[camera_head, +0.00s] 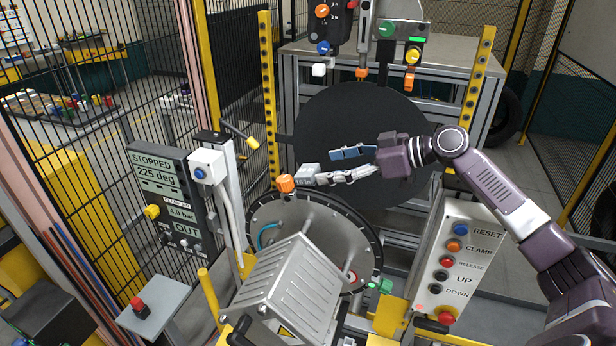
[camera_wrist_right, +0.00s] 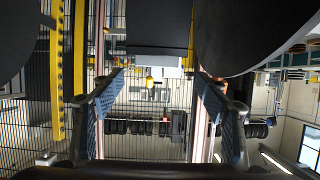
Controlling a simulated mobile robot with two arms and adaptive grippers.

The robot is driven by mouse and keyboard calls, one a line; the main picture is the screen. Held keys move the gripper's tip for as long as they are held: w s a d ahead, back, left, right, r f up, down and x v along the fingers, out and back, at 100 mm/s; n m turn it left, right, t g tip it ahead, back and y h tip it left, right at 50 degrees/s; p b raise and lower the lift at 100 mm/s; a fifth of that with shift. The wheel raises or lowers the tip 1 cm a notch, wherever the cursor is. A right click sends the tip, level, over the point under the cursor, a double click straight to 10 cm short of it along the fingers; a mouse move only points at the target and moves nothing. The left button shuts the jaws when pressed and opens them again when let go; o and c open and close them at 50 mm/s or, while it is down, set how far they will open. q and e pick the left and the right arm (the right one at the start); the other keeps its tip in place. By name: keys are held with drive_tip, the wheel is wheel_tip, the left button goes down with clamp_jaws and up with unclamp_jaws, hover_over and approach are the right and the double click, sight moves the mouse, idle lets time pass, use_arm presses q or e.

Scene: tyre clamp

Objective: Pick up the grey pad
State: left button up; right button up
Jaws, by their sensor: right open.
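A small light grey block (camera_head: 308,172), which looks like the grey pad, sits above the machine's round metal plate, just right of an orange knob. My right gripper (camera_head: 335,164) comes in from the right with its fingers pointing left at this block. The fingers are apart, one with a blue face, and their tips are close to the block's right side; I cannot tell whether they touch it. In the right wrist view the open fingers (camera_wrist_right: 160,110) have blue inner faces, and a grey body (camera_wrist_right: 157,52) shows between and beyond them. My left gripper is not in view.
A large black disc (camera_head: 345,115) stands behind the gripper, with yellow perforated posts either side. The round metal plate (camera_head: 300,215) and a ribbed grey housing (camera_head: 293,285) are below. A button panel (camera_head: 452,262) stands right, a display panel (camera_head: 167,200) left.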

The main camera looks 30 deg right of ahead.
sight(307, 170)
drive_tip(key=p+x, duration=0.3)
drive_tip(key=x, duration=0.2)
drive_tip(key=shift+w+f+p, duration=0.1)
drive_tip(key=shift+w+p, duration=0.25)
drive_tip(key=shift+w, duration=0.05)
drive_tip(key=shift+w+a+f, duration=0.15)
drive_tip(key=shift+w+f, duration=0.1)
drive_tip(key=shift+f, duration=0.05)
drive_tip(key=shift+c, duration=0.2)
drive_tip(key=c, duration=1.3)
drive_tip(key=shift+c, duration=0.4)
drive_tip(key=shift+r, duration=0.15)
